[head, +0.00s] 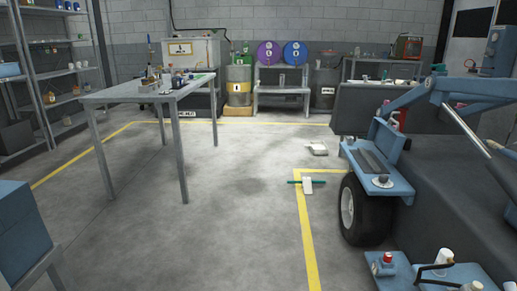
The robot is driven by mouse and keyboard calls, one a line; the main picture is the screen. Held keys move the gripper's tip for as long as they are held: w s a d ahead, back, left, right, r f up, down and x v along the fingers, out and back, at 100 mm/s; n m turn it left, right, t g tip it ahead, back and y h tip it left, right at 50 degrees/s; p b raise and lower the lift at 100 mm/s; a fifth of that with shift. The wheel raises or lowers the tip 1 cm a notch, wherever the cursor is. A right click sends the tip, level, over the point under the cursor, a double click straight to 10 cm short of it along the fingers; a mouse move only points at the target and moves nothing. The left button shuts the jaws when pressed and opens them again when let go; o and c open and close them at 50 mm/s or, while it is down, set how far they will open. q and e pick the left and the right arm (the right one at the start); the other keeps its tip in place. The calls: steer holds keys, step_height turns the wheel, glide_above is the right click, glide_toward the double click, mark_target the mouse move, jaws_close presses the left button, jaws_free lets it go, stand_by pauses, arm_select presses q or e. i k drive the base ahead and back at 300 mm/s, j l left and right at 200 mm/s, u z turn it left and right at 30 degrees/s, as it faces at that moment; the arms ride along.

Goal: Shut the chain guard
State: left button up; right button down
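I cannot pick out the chain guard for certain. A blue machine with a black tyre (366,212) stands at the right. Above the tyre is a blue shelf-like part (398,187) with a dark slab (372,160) on it and a raised blue panel (386,139) behind; I cannot tell whether this is the guard. Neither of my grippers is in view.
A grey table (140,93) with small items stands left of centre. Blue boxes (22,225) are at the lower left. A green-handled tool (307,185) and a pale object (317,148) lie on the floor.

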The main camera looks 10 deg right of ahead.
mark_target(390, 141)
steer(key=i+z, duration=0.25)
steer(key=i, duration=0.2)
steer(key=i+j+z, duration=0.3)
steer(key=i, duration=0.15)
steer(key=i+j+z, duration=0.25)
steer(key=i, duration=0.2)
